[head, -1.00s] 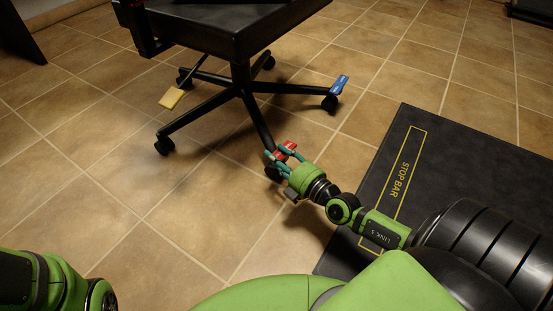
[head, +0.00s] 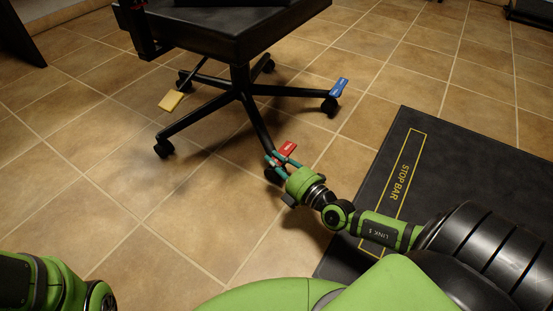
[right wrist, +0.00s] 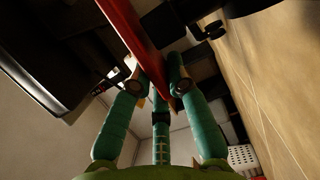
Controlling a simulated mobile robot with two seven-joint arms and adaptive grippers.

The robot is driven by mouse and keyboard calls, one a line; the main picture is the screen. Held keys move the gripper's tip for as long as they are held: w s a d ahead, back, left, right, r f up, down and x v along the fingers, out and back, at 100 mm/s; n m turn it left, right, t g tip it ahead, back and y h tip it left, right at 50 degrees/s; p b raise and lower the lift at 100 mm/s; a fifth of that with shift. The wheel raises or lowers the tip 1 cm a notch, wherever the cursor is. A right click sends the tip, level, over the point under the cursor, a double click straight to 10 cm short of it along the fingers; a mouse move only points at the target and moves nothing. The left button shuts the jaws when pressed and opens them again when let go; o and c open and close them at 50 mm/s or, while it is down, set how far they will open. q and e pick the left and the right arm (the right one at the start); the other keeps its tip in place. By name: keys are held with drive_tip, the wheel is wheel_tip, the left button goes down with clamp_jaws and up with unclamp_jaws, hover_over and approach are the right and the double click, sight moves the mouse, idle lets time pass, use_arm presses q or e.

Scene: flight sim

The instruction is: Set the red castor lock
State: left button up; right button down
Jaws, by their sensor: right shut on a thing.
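The red castor lock (head: 287,148) is a small flat tab above the castor nearest me, at the end of a chair leg. My right gripper (head: 280,160) has its teal fingers at this tab and is shut on it. In the right wrist view the red lock (right wrist: 137,32) runs as a long bar down between the fingers. The castor under it is partly hidden by the fingers. Only part of my left arm shows at the lower left; its gripper is out of view.
The black chair base (head: 240,75) stands on brown floor tiles. A blue tab (head: 338,88) sits by the right castor and a yellow tab (head: 171,101) at the left. A dark mat (head: 455,190) marked STOP BAR lies at right.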

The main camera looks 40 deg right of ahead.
drive_tip(key=shift+f+n+t, duration=0.2)
drive_tip(key=shift+f+n, duration=0.05)
drive_tip(key=shift+n, duration=0.45)
drive_tip(key=shift+f+n+t, duration=0.2)
drive_tip(key=shift+n, duration=0.5)
drive_tip(key=c, duration=1.2)
unclamp_jaws()
